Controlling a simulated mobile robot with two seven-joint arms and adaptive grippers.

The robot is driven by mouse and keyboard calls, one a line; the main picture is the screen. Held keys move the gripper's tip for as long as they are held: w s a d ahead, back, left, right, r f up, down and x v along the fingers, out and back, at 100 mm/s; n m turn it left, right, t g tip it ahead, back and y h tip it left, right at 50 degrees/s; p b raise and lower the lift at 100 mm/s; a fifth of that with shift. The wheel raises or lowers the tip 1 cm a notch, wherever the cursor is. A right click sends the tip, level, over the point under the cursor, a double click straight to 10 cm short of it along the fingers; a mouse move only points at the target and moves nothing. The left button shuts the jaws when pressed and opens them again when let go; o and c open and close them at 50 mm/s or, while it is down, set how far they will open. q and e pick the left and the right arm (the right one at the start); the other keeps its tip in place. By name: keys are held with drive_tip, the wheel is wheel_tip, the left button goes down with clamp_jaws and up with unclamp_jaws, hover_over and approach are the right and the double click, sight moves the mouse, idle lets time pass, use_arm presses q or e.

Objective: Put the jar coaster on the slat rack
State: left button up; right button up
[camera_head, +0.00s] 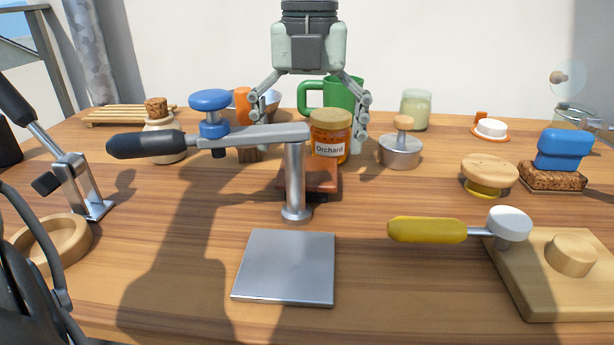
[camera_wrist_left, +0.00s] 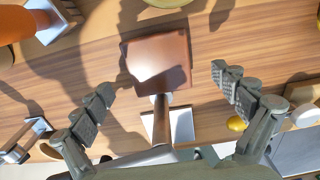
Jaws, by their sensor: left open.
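The jar coaster (camera_head: 322,181), a reddish-brown square, lies on the table behind a metal post, which partly hides it in the head view. In the left wrist view the coaster (camera_wrist_left: 150,52) shows bare on top. The honey jar (camera_head: 330,131), labelled Orchard, appears just behind it. My left gripper (camera_head: 309,118) points down, open and empty, its fingers spread to either side above the coaster; in the wrist view the fingertips (camera_wrist_left: 162,80) stand apart from it. The slat rack (camera_head: 130,114), pale wood, lies at the back left. My right gripper is not seen.
A metal lever (camera_head: 255,133) with a black handle crosses in front of the coaster on its post (camera_head: 296,185). A green mug (camera_head: 341,93), corked jar (camera_head: 163,140) and metal tamper (camera_head: 401,152) stand nearby. A steel plate (camera_head: 286,266) lies in front.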

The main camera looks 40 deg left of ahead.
use_arm(q)
wheel_tip(320, 180, down, 4)
drive_tip(key=shift+a+r, duration=0.1)
drive_tip(key=shift+r, duration=0.05)
drive_tip(key=c, duration=1.4)
drive_tip(key=shift+r, duration=0.1)
